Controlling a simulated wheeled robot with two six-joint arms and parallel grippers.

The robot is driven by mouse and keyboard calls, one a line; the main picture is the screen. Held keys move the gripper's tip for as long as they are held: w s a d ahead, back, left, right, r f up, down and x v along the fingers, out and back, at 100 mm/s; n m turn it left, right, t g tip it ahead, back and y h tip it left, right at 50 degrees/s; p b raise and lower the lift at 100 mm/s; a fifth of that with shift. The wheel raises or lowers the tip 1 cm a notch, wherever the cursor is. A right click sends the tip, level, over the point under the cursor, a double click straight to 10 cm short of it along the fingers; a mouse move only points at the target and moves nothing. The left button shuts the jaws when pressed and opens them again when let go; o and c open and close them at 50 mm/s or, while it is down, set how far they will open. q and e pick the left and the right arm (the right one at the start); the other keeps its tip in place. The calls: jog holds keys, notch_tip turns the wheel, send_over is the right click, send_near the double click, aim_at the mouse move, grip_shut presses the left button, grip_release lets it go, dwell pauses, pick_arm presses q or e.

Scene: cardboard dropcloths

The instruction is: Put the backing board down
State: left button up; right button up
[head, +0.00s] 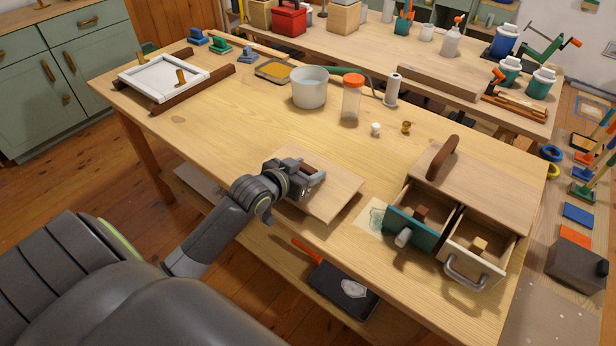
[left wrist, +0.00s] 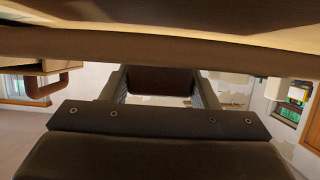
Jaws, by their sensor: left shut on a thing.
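The backing board (head: 335,200) is a thin, pale wooden board with a brown grip (head: 309,169). In the head view it is at the table's front edge, partly beyond that edge. My left gripper (head: 312,177) is shut on the board's brown grip and covers part of the board. In the left wrist view the brown grip (left wrist: 160,80) sits between the two fingers, and a broad brown surface crosses the top. I cannot tell whether the board touches the table (head: 235,125). My right gripper is in neither view.
A white framed panel (head: 160,77) lies between dark rails at the far left. A white bucket (head: 309,92) and an orange-lidded jar (head: 352,101) stand at the back. A two-drawer box (head: 490,190) with open drawers stands right. The table's left-middle is clear.

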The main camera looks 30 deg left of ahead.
pick_arm(q)
jog(key=shift+f, duration=1.35)
jog(key=shift+f, duration=0.15)
jog(key=o, duration=1)
jog(key=v, duration=1.2)
